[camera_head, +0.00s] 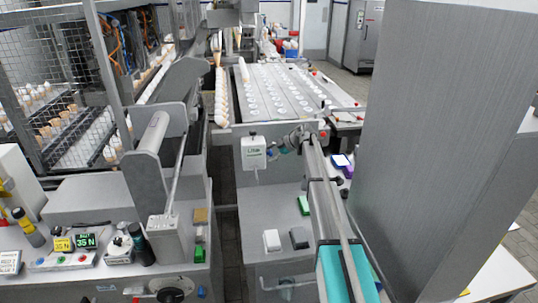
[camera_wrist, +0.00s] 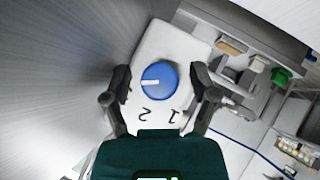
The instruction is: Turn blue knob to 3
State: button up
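The blue knob (camera_wrist: 160,82) sits on a white panel (camera_wrist: 172,48) in the wrist view. Its white pointer mark points left in that picture. The digits 1 and 2 show upside down below the knob; a 3 is not visible. My gripper (camera_wrist: 160,74) is open, with one dark finger on each side of the knob and a visible gap on both sides. In the head view my gripper (camera_head: 297,139) is beside a white box (camera_head: 253,153) on the grey machine, and the knob cannot be made out clearly there.
A tall grey panel (camera_head: 447,130) stands close to the right of my arm. A conveyor with rows of white cups (camera_head: 285,88) lies behind the box. A control bench (camera_head: 75,282) with several devices stands at the left. A narrow floor gap (camera_head: 227,220) separates the two machines.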

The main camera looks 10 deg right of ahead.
jog(key=shift+r, duration=0.15)
notch_tip(320, 180, up, 9)
jog(key=p, duration=0.9)
jog(key=shift+r+p, duration=0.45)
jog(key=shift+p, duration=0.1)
